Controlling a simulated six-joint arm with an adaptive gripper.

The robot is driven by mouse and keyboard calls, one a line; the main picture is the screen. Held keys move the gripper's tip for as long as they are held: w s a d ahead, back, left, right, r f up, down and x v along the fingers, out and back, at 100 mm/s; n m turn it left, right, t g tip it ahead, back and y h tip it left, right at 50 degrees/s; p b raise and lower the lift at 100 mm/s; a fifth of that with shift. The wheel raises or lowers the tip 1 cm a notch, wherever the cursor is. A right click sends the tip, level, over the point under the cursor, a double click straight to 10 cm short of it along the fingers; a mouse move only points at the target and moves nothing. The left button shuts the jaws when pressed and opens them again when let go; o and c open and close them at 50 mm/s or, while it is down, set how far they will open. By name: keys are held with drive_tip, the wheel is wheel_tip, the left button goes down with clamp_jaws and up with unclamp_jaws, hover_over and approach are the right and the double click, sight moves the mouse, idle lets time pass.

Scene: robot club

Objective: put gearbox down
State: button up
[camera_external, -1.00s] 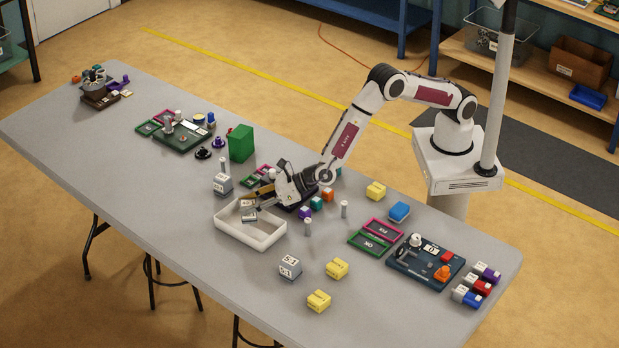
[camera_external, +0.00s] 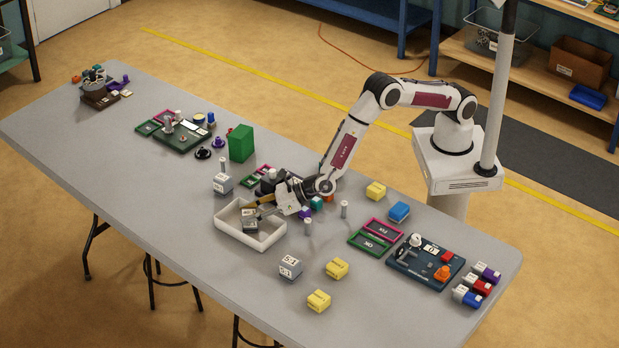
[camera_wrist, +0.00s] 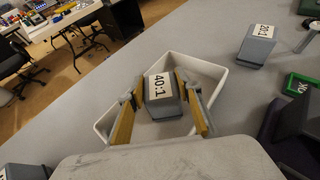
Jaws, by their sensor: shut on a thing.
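My gripper (camera_external: 257,208) is shut on a grey gearbox (camera_external: 249,216) with a white label. In the wrist view the gearbox (camera_wrist: 161,97) reads "40:1" and sits between the yellow-padded fingers of my gripper (camera_wrist: 160,100). The gearbox is over the inside of a white tray (camera_external: 262,240), which also shows in the wrist view (camera_wrist: 103,127). I cannot tell whether the gearbox touches the tray floor. No other thing is visible in the tray.
A second grey gearbox (camera_external: 222,183), labelled "20:1" in the wrist view (camera_wrist: 257,45), stands behind the tray. Another gearbox (camera_external: 290,267) stands in front right. Yellow blocks (camera_external: 337,268) lie farther right. A green box (camera_external: 241,143) stands behind.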

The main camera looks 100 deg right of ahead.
drive_tip(key=o, duration=1.3)
drive_tip(key=shift+r, duration=0.1)
drive_tip(key=shift+s+r, duration=0.3)
drive_tip(key=shift+s, duration=0.3)
drive_tip(key=shift+v, duration=5.35)
drive_tip(key=shift+f, duration=0.1)
